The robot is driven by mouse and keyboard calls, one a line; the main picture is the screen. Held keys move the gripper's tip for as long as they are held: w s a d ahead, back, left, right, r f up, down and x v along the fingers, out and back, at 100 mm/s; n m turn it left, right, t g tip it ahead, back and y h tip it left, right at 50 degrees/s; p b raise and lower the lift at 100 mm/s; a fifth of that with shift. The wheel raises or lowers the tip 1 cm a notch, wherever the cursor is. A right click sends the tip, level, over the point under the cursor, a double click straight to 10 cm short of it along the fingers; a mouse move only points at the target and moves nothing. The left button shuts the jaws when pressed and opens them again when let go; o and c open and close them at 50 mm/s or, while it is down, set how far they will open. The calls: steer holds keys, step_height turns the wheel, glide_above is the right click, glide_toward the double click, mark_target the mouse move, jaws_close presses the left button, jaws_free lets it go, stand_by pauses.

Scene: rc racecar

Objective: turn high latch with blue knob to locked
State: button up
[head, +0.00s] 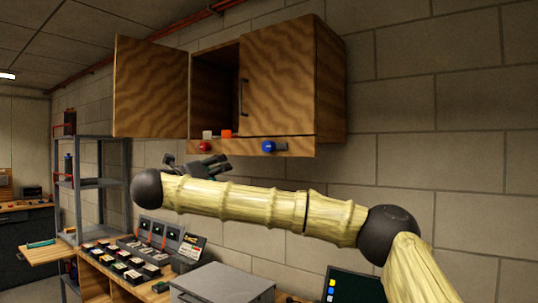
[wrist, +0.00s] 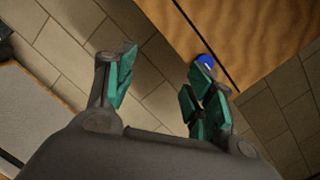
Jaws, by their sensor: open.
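The blue knob (head: 268,147) is on the bottom rail of the wooden wall cabinet (head: 280,75), below its shut right door, with a small grey piece beside it. A red knob (head: 205,147) is on the same rail to the left. My gripper (head: 205,165) is just below the rail, left of the blue knob, and partly hidden behind my arm. In the wrist view, my gripper (wrist: 158,85) has its green-padded fingers spread with nothing between them. The blue knob (wrist: 205,61) shows just beyond the right finger's tip; whether they touch is unclear.
The cabinet's left door (head: 150,88) stands open, with white and orange items (head: 227,133) inside near the bottom. A workbench below holds small bins (head: 130,258) and a grey box (head: 222,285). A metal shelf (head: 100,183) stands left. Bare block wall lies right of the cabinet.

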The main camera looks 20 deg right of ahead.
mark_target(266, 145)
steer(key=s+d+r+m+g+h, duration=0.1)
steer(key=s+d+r+m+g, duration=0.2)
steer(key=d+r+m, duration=0.3)
steer(key=shift+n, duration=0.7)
steer(key=p+x, duration=0.2)
steer(key=x, duration=0.2)
steer(key=p+x, duration=0.1)
steer(key=x, duration=0.3)
steer(key=r+p+x, duration=0.1)
steer(key=p+x, duration=0.1)
steer(key=x, duration=0.2)
steer(key=shift+s+d+p, duration=0.2)
steer(key=shift+s+p, duration=0.1)
steer(key=shift+s, duration=0.05)
